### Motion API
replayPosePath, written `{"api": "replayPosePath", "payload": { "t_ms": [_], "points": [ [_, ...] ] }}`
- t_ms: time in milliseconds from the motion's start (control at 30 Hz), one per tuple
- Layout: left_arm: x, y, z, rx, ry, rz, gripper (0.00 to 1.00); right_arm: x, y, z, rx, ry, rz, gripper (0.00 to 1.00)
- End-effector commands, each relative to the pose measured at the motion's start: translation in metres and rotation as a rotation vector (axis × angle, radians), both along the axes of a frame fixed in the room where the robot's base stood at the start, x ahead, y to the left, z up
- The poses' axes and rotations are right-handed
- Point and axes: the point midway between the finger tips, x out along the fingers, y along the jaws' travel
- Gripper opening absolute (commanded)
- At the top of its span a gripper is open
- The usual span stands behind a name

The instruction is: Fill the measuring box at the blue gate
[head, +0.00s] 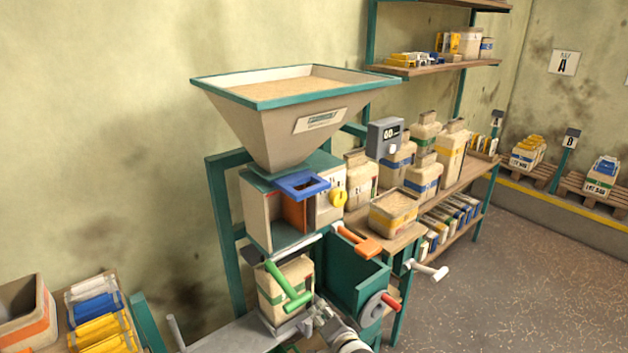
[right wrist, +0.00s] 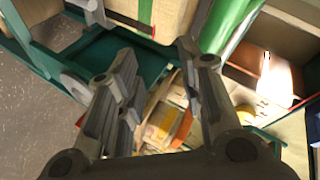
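The blue gate (head: 302,183) is a blue frame-like handle at the front of the machine, just under the hopper (head: 262,132). Under it is a beige housing (head: 259,212) with an open front and an orange-brown panel inside; I cannot tell how much grain is in it. My right gripper (head: 318,312) is low at the front, beside a beige sack (head: 270,283) and below the green handle (head: 288,286). In the right wrist view its fingers (right wrist: 157,58) are apart with nothing clearly held; the green handle (right wrist: 218,28) shows beyond them. My left gripper is out of view.
A teal bin (head: 345,283) stands right of the sack, with an orange handle (head: 360,241) above and a red-gripped crank (head: 390,302) in front. A yellow knob (head: 339,198) sits beside the blue gate. Shelves with sacks (head: 452,150) are behind; the floor at right is clear.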

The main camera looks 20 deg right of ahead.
Motion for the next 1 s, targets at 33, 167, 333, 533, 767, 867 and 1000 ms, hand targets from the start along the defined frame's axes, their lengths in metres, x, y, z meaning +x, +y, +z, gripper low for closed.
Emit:
{"api": "replayPosePath", "payload": {
  "t_ms": [33,167,333,533,767,867,1000],
  "points": [
    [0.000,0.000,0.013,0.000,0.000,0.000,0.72,0.015,-0.002,0.060,0.073,-0.081,-0.034,0.35],
    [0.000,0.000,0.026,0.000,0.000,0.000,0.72,0.032,-0.008,0.172,0.261,-0.247,-0.103,0.35],
    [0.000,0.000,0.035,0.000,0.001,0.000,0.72,0.031,-0.014,0.263,0.435,-0.385,-0.140,0.35],
    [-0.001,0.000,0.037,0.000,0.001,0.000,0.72,0.035,-0.016,0.286,0.488,-0.422,-0.148,0.35],
    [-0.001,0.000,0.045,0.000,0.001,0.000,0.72,0.064,-0.017,0.287,0.486,-0.422,-0.147,0.35],
    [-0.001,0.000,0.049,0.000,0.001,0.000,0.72,0.080,-0.018,0.287,0.485,-0.421,-0.147,0.35],
    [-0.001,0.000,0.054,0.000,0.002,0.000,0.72,0.100,-0.018,0.286,0.485,-0.421,-0.146,0.35]
  ]
}}
